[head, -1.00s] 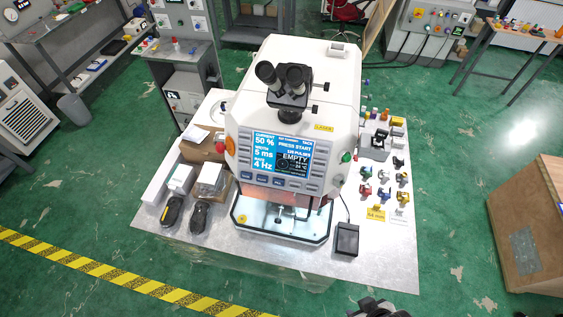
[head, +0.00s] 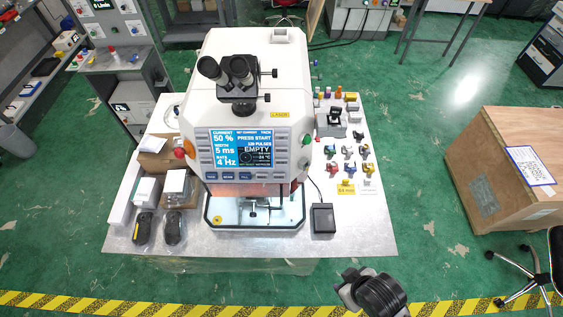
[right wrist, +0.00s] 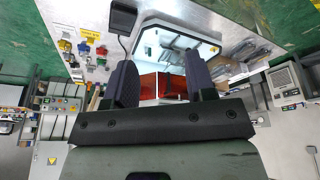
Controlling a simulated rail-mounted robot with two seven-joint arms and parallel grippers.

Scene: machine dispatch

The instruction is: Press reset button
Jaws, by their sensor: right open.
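A white laser machine (head: 262,75) with a microscope eyepiece and a lit blue screen (head: 240,150) stands on the table. The screen reads "PRESS START" and "EMPTY". A red knob (head: 189,147) is on the machine's left side and a green button (head: 306,138) on its right side. No label reading "reset" is legible. My right gripper (right wrist: 161,82) is open and empty in the right wrist view, its fingers toward the machine's lit work chamber (right wrist: 178,42). In the head view, my right arm's end shows at the bottom, in front of the table and apart from the machine. My left gripper is out of view.
A black foot pedal (head: 322,219) and several small coloured parts (head: 348,152) lie right of the machine. Boxes (head: 160,158) and two dark handheld items (head: 142,228) are at left. A wooden crate (head: 510,165) stands right, with open green floor between it and the table.

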